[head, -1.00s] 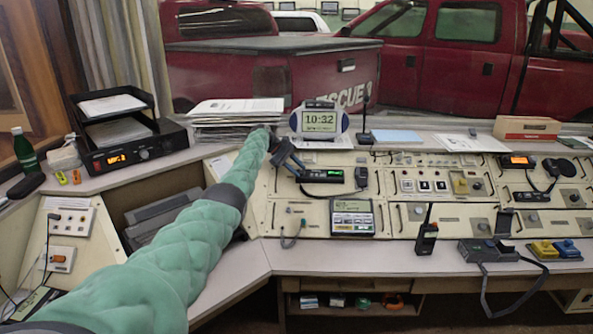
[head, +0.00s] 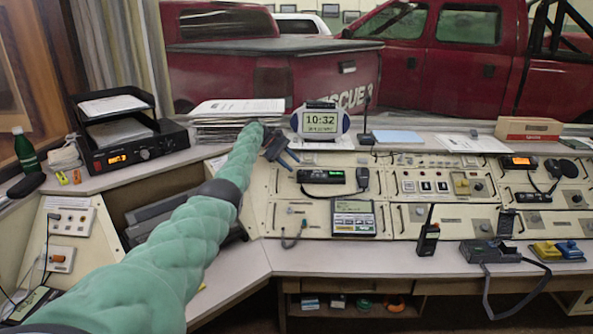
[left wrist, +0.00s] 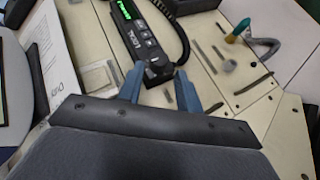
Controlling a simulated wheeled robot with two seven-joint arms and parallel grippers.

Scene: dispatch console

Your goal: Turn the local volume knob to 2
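The black radio (head: 321,177) with a lit green display sits on the sloped console panel. In the left wrist view, the radio (left wrist: 143,35) shows its green display, a label that seems to read LOCAL, and small buttons. A dark round knob (left wrist: 156,66) is at its near end; its setting cannot be read. My left gripper (head: 291,162) is open and empty, just left of the radio in the head view. In the left wrist view its two blue-grey fingers (left wrist: 160,76) stand apart with the knob seen between their tips. Contact cannot be told. My right gripper is not in view.
A handset (head: 362,178) with a coiled cord is beside the radio. A clock (head: 320,121) stands behind it, and a paper stack (head: 236,109) is behind left. A grey keypad unit (head: 353,219) is below.

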